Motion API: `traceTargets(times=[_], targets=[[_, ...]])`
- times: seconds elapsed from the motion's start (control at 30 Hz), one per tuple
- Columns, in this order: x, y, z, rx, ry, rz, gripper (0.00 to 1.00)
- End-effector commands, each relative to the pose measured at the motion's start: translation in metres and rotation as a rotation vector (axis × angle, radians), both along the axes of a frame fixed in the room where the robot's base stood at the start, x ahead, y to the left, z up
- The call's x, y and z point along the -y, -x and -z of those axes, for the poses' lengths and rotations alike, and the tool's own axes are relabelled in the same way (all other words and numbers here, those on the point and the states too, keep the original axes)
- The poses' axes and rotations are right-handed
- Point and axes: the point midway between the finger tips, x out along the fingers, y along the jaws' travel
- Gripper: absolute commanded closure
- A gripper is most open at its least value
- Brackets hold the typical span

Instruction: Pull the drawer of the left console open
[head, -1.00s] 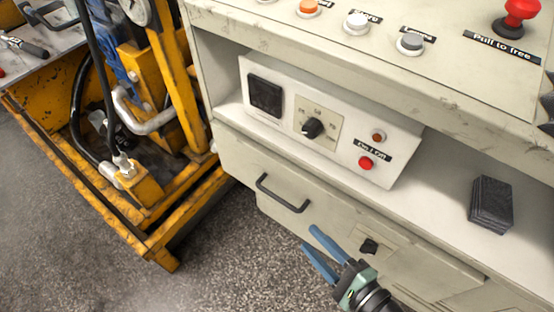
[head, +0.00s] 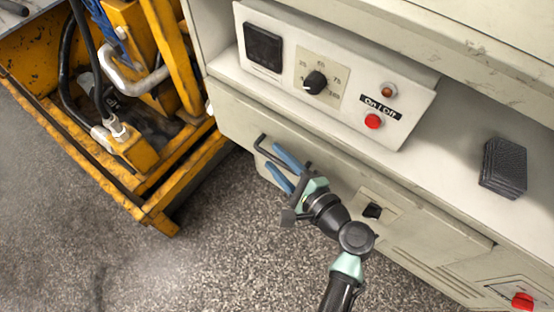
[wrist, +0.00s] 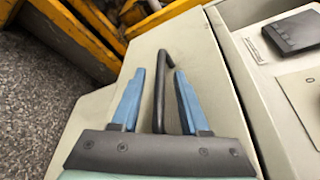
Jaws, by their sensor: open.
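The left console (head: 400,190) is cream, with its drawer (head: 232,113) below an open shelf. The drawer looks closed in the head view. A dark bar handle (head: 260,147) is on the drawer front. My gripper (head: 271,156), with two blue fingers, is open at the handle. In the wrist view, the handle (wrist: 160,85) runs between the two fingers of my gripper (wrist: 159,71), with a gap on each side. The fingers and wrist hide part of the handle in the head view.
A yellow metal frame (head: 150,205) with hoses stands on the left. A control box (head: 335,85) with a knob and red button sits on the shelf, beside a dark block (head: 503,167). A black latch (head: 372,210) is right of my wrist. Speckled floor lies free in front.

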Motion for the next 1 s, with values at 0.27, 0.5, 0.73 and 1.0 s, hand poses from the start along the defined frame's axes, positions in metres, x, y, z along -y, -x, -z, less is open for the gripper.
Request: traceTargets(times=[0.27, 0.5, 0.73, 1.0], targets=[[-0.0031, -0.004, 0.0008, 0.0, 0.001, -0.001, 0.55], [-0.0028, -0.0037, 0.0008, 0.0, 0.001, -0.001, 0.84], [-0.0027, -0.0036, 0.0009, 0.0, 0.001, -0.001, 1.0], [-0.0025, -0.0035, 0.0009, 0.001, 0.001, 0.0, 1.0]])
